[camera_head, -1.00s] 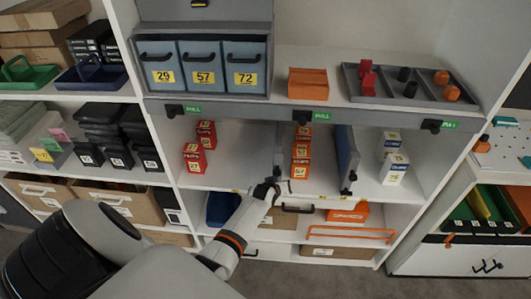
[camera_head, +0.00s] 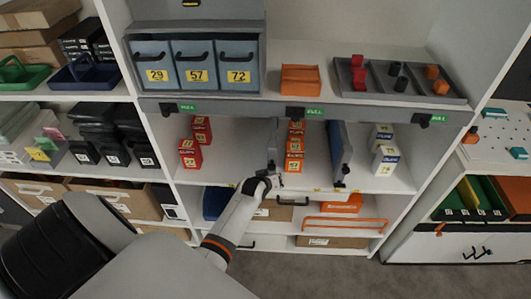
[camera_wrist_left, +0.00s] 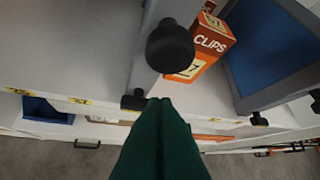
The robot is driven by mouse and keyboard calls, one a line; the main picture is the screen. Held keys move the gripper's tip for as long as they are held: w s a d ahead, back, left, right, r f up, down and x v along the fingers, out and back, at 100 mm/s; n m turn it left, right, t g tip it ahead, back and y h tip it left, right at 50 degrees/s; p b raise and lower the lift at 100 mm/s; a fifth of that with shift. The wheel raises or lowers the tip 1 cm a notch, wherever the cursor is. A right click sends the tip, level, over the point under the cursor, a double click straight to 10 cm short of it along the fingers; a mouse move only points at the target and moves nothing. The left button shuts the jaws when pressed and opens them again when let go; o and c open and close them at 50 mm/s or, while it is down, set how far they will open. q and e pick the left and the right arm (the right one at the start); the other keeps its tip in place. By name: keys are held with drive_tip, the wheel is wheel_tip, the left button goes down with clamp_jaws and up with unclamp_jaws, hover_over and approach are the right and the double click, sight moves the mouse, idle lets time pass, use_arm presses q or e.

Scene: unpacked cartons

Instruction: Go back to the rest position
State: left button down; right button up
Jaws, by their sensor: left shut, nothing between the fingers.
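My left gripper (camera_head: 268,182) is at the front edge of the middle shelf (camera_head: 230,160), shut and empty. In the left wrist view its dark green fingers (camera_wrist_left: 160,105) lie together, pointing at the shelf edge. Just beyond the fingertips stands a grey divider (camera_wrist_left: 150,60) with a black knob (camera_wrist_left: 170,46); whether they touch is unclear. In the head view this divider (camera_head: 272,143) stands left of a stack of orange boxes (camera_head: 295,147). An orange clips box (camera_wrist_left: 205,45) shows beside it in the wrist view. My right gripper is not in view.
A second divider (camera_head: 340,150) stands right of the orange boxes. Red boxes (camera_head: 193,145) and white-and-blue boxes (camera_head: 384,150) share the shelf. Blue drawers (camera_head: 198,65) and a grey tray (camera_head: 400,83) are above. An orange rail (camera_head: 344,226) is below. Grey floor is clear in front.

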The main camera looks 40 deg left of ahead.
use_arm(q)
drive_tip(key=v, duration=0.7)
drive_tip(key=shift+s+r, duration=0.25)
drive_tip(key=shift+d+f, duration=0.1)
drive_tip(key=s+d+f+m+g+h+b, duration=0.1)
drive_tip(key=s+d+f+m, duration=0.15)
drive_tip(key=s+f, duration=0.4)
drive_tip(key=s+d+f+m+g, duration=0.1)
drive_tip(key=s+d+f+g, duration=0.15)
drive_tip(key=f, duration=0.75)
drive_tip(key=s+d+f+m+g+h+b, duration=0.1)
drive_tip(key=s+d+f+m, duration=0.1)
drive_tip(key=s+d+f, duration=0.45)
drive_tip(key=s+f+m+g, duration=0.1)
drive_tip(key=s+f+m, duration=0.1)
drive_tip(key=s+f, duration=0.3)
drive_tip(key=s+f+m+g+b, duration=0.1)
drive_tip(key=s+f, duration=0.4)
drive_tip(key=s, duration=0.7)
drive_tip(key=s+f+m+g, duration=0.2)
drive_tip(key=s+f, duration=0.2)
drive_tip(key=s, duration=0.5)
drive_tip(key=shift+f+m, duration=0.35)
drive_tip(key=shift+f, duration=0.05)
drive_tip(key=shift+s, duration=0.15)
